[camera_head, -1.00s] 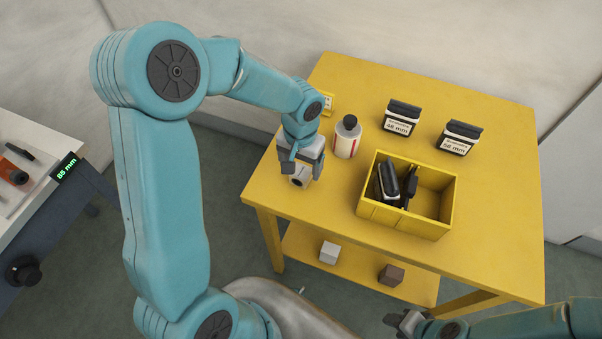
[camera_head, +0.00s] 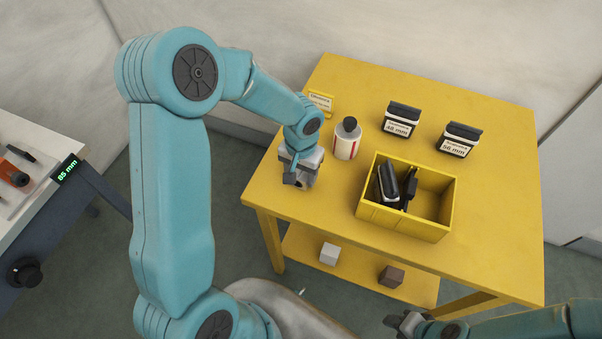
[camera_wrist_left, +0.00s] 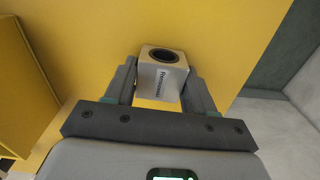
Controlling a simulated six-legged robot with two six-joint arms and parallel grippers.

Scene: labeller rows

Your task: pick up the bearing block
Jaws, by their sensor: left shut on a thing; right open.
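The bearing block (camera_wrist_left: 162,74) is a small pale block with a dark round bore on top and a printed label on its side. It shows in the left wrist view between the two fingers of my left gripper (camera_wrist_left: 165,92). The gripper is shut on it, one finger on each side. In the head view my left gripper (camera_head: 299,182) is over the table's left part and hides the block. My right gripper (camera_head: 402,324) is open and empty at the bottom right, in front of the table.
A yellow bin (camera_head: 409,227) with dark items stands on the yellow table (camera_head: 490,260). A white bottle (camera_head: 347,140), a yellow sign (camera_head: 320,102) and two labelled holders (camera_head: 401,120) (camera_head: 458,140) stand behind. The lower shelf holds a white cube (camera_head: 329,254) and a brown cube (camera_head: 391,276).

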